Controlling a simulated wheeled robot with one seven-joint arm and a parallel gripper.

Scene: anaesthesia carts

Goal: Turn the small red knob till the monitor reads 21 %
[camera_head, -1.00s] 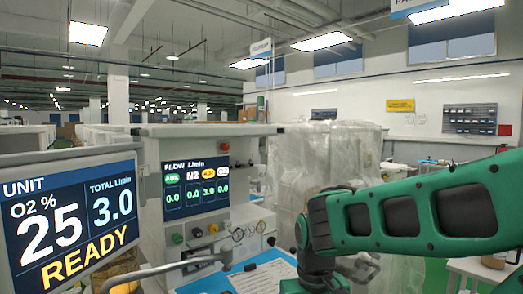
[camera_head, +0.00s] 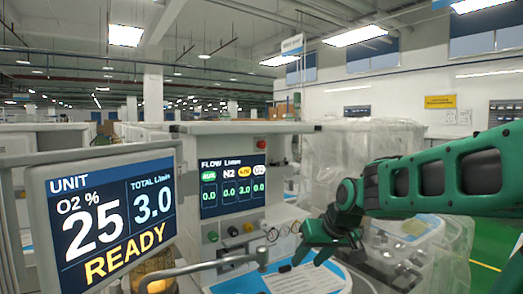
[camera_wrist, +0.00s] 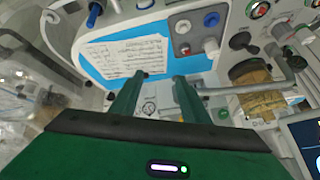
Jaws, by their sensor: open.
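The monitor (camera_head: 115,215) stands at the left in the head view and reads O2 25 %, total 3.0 L/min and READY. Another round red part (camera_head: 262,144) is high on the cart front in the head view. I cannot tell which red part is the task's knob. My gripper (camera_head: 310,258) is open and empty above the cart's worktop; its two fingers show apart in the wrist view (camera_wrist: 160,77).
The cart's flow screen (camera_head: 233,184) reads 0.0, 0.0, 3.0, 0.0, with several knobs and gauges below it. A grey bar (camera_head: 205,265) crosses in front of the worktop. A printed sheet (camera_wrist: 125,56) lies on the blue worktop. Plastic-covered equipment (camera_head: 360,150) stands behind my arm.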

